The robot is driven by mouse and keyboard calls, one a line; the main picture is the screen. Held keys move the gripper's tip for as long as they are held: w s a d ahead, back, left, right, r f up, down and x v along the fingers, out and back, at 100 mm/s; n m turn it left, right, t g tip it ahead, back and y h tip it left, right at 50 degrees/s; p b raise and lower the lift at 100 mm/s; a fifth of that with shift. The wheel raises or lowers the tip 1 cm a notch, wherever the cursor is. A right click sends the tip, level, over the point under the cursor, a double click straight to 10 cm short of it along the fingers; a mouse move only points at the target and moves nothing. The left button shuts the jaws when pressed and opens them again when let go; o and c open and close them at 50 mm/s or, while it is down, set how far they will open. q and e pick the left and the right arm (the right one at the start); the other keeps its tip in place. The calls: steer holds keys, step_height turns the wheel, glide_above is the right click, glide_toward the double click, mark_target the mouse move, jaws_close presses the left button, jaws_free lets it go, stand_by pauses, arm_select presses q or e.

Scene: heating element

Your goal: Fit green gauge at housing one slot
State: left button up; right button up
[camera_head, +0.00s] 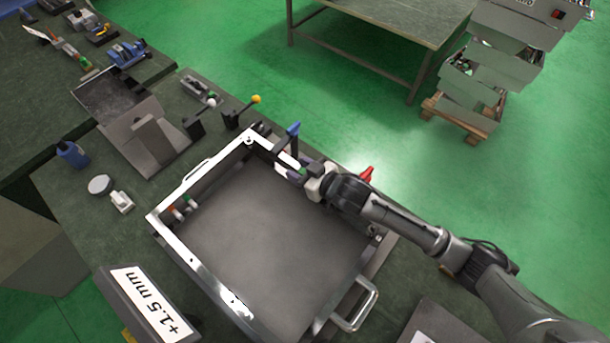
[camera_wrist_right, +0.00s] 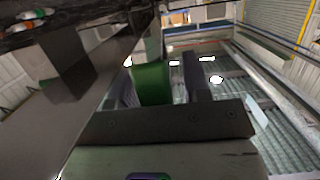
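The housing (camera_head: 205,283) is a wide, shallow metal box with bright rims, lying on the bench in the head view. My right gripper (camera_head: 290,173) is at its far right rim. In the right wrist view, the green gauge (camera_wrist_right: 151,83) stands between the two fingers of my right gripper (camera_wrist_right: 162,80). It lies close to the left finger, and a gap shows between it and the right finger. A small bit of green also shows beside the gripper in the head view. The gauge's lower end and the slot are hidden. My left gripper is out of view.
Levers with white, yellow (camera_head: 256,100) and blue (camera_head: 293,129) ends stand along the far edge, and a red one (camera_head: 367,174) behind my right arm. A "+1.5 mm" sign (camera_head: 148,303) stands at front left. The housing's floor is clear.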

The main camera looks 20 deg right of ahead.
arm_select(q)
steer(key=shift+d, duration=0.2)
arm_select(e)
jaws_close()
steer(key=shift+r, duration=0.1)
